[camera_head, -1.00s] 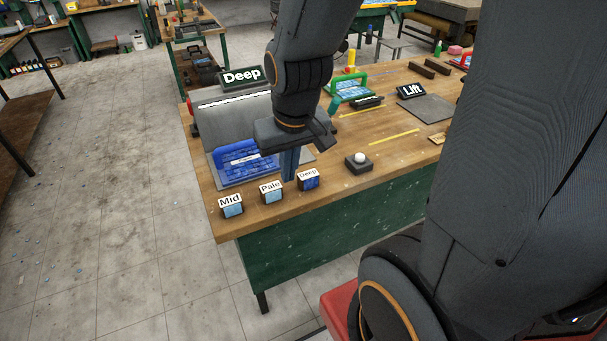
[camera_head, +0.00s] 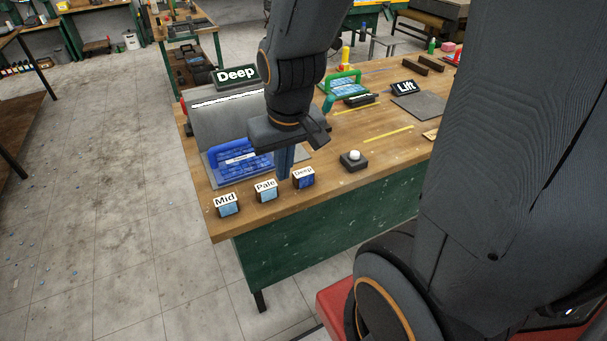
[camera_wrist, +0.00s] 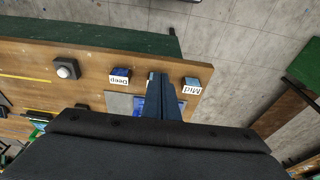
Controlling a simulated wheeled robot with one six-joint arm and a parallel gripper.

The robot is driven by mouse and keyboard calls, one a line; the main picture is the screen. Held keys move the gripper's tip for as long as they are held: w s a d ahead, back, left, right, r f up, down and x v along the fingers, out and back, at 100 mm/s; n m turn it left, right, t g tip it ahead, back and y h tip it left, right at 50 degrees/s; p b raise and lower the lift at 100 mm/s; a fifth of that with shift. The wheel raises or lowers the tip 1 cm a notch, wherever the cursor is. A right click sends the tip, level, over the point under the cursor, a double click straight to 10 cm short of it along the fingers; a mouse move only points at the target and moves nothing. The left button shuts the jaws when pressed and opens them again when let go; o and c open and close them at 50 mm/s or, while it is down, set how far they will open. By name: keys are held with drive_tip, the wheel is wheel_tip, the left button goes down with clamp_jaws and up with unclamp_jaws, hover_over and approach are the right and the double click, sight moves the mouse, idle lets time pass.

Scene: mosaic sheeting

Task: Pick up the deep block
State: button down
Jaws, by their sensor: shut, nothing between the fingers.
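The deep block (camera_head: 304,179) is a small dark cube with a white "Deep" label on top and blue on its front. It stands on the wooden bench near the front edge, rightmost of three labelled blocks. It also shows in the wrist view (camera_wrist: 120,76), left of my fingers. My gripper (camera_head: 284,174) points down just behind and left of the deep block, apart from it. Its blue-grey fingers (camera_wrist: 158,82) are together and hold nothing. In the wrist view the fingers cover the Pale block.
The Pale block (camera_head: 266,190) and Mid block (camera_head: 227,205) stand to the left along the bench edge. A blue-handled tile sheet (camera_head: 232,160) lies behind. A dark box with a white button (camera_head: 354,160) stands to the right. The bench front right of it is clear.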

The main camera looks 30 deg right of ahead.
drive_tip(key=c, duration=2.5)
unclamp_jaws()
drive_tip(key=o, duration=0.4)
drive_tip(key=shift+w+f, duration=0.1)
drive_tip(key=shift+w, duration=0.05)
drive_tip(key=o, duration=0.8)
drive_tip(key=w+d+f+m+b, duration=0.1)
drive_tip(key=w+m+b, duration=0.1)
drive_tip(key=w+d+f+m+b, duration=0.1)
drive_tip(key=w+f+m+b, duration=0.1)
drive_tip(key=w+d+f+m+g+b, duration=0.1)
drive_tip(key=w+f+m+b, duration=0.1)
drive_tip(key=shift+w+d+m+b, duration=0.25)
drive_tip(key=shift+d+m+b, duration=0.15)
drive_tip(key=shift+c, duration=0.2)
drive_tip(key=m+g+b, duration=0.2)
drive_tip(key=m+b, duration=0.7)
drive_tip(key=m, duration=0.2)
hover_over(303, 172)
drive_tip(key=f, duration=0.5)
drive_tip(key=shift+w+a+f, duration=0.15)
drive_tip(key=shift+w+f, duration=0.1)
drive_tip(key=shift+w, duration=0.05)
drive_tip(key=shift+s+d+f+p, duration=0.15)
drive_tip(key=shift+f+p, duration=0.55)
drive_tip(key=shift+f, duration=1.2)
drive_tip(key=shift+s+d+f+p, duration=0.15)
drive_tip(key=shift+f+p, duration=0.55)
drive_tip(key=shift+f, duration=1.2)
